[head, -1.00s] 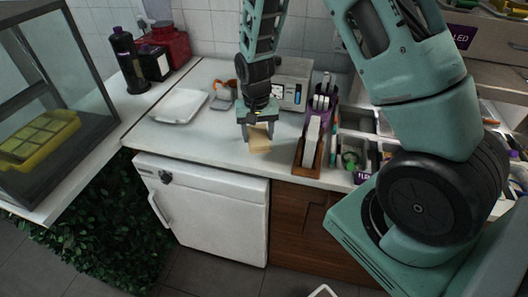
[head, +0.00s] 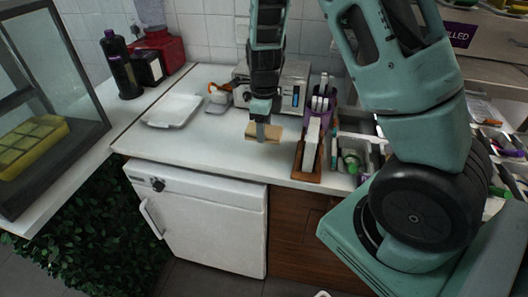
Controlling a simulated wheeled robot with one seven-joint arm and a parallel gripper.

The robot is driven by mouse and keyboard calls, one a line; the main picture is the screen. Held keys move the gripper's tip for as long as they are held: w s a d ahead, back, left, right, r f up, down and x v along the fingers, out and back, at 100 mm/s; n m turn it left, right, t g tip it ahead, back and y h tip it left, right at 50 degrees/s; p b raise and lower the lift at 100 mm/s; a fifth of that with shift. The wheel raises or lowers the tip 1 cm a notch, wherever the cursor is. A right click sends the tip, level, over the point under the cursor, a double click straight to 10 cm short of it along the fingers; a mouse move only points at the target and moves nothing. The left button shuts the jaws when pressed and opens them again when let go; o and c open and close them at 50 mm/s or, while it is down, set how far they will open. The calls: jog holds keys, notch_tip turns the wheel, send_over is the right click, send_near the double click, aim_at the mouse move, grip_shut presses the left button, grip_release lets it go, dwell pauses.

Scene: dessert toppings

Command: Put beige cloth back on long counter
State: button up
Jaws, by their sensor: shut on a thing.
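The beige cloth (head: 268,134) is a small flat light-tan piece above the front part of the long white counter (head: 205,143). My gripper (head: 262,131) points down and is shut on the cloth, which sticks out on both sides of the fingers. The gripper is seen edge-on, so one finger hides the other. I cannot tell whether the cloth touches the counter top or hangs just above it.
A wooden holder (head: 309,158) with white items stands close right of the cloth. A white tray (head: 173,111) and a tape dispenser (head: 219,97) lie to the left. A grey machine (head: 293,92) stands behind. The counter's front left is clear.

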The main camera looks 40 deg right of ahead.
aim_at(264, 156)
jog(key=shift+f, duration=3.8)
jog(key=shift+f, duration=0.1)
jog(key=o, duration=1)
jog(key=shift+c, duration=0.2)
